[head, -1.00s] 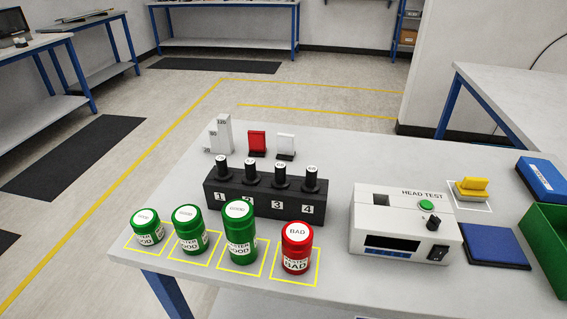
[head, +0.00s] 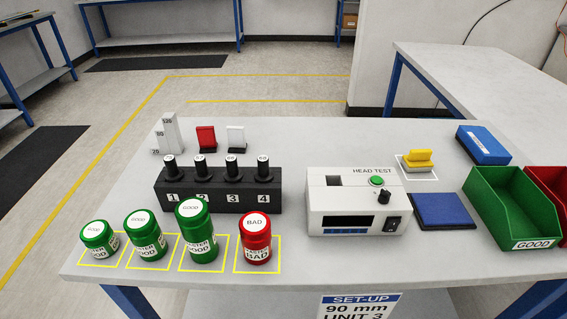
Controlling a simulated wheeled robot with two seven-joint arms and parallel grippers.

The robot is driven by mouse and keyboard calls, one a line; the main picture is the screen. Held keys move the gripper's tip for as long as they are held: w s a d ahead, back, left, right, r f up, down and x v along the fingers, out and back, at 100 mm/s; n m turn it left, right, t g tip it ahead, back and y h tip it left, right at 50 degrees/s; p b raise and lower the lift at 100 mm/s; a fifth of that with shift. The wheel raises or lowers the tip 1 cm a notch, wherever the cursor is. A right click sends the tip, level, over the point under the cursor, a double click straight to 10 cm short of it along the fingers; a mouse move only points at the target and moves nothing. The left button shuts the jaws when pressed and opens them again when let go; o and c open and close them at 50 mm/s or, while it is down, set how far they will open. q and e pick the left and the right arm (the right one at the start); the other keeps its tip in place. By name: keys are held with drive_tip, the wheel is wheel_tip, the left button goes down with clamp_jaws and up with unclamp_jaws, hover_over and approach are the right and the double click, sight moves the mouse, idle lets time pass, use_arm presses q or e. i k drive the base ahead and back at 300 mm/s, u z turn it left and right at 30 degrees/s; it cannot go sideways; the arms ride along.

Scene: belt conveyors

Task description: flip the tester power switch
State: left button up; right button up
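The white head tester (head: 357,206), labelled HEAD TEST, stands on the grey table right of centre. Its black power switch (head: 391,224) is at the lower right of its front face; I cannot tell which way it is set. A green button (head: 377,181) and a black knob (head: 384,196) sit on top. The dark display (head: 348,222) shows no readable text. Neither of my grippers is in view.
Left of the tester, a black rack (head: 218,197) holds several black pieces. Green jars and a red BAD jar (head: 256,240) stand in yellow squares. A blue pad (head: 442,210), yellow-handled block (head: 418,160) and green GOOD bin (head: 508,205) are at right. Table front before the tester is clear.

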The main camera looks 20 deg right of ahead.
sight(392, 225)
drive_tip(key=z, duration=1.25)
